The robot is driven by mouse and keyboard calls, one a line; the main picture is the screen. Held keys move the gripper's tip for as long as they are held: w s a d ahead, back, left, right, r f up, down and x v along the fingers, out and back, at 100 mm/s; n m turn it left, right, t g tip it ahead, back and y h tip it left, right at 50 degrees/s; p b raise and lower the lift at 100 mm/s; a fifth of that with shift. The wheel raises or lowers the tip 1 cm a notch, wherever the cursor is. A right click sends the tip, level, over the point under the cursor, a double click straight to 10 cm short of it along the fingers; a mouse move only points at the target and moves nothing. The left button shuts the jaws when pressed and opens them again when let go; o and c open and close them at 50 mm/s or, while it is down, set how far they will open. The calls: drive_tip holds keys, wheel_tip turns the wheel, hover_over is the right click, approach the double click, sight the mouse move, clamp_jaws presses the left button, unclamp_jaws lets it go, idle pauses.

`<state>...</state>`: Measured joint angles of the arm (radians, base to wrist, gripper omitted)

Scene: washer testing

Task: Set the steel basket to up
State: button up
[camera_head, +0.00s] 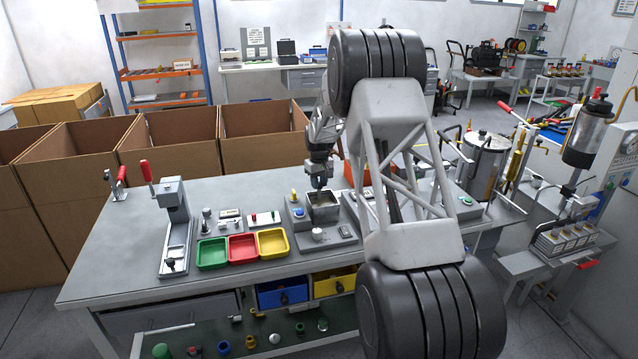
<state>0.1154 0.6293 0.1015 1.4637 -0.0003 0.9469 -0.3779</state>
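A small square metal container (323,213), which looks like the steel basket or the tank around it, sits in a grey unit near the middle of the workbench. At this size I cannot tell the basket from its housing, nor how high it stands. My gripper (319,186) points down right above the container's opening, at its back part. The fingertips are small and dark, and I cannot tell whether they touch or hold anything. My large arm links hide the bench to the right of the container.
Green (212,253), red (242,247) and yellow (272,241) trays lie left of the container. A red-handled press (173,215) stands farther left. Cardboard boxes (170,145) line the bench's back. A steel pot (484,165) stands right. The bench's left front is clear.

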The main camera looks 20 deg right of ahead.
clamp_jaws()
drive_tip(key=shift+r, duration=1.9)
drive_tip(key=shift+o, duration=1.8)
unclamp_jaws()
drive_tip(key=shift+r, duration=0.1)
drive_tip(key=shift+o, duration=1.2)
wheel_tip(320, 180, up, 8)
drive_tip(key=shift+f, duration=0.2)
drive_tip(key=shift+s+r, duration=0.1)
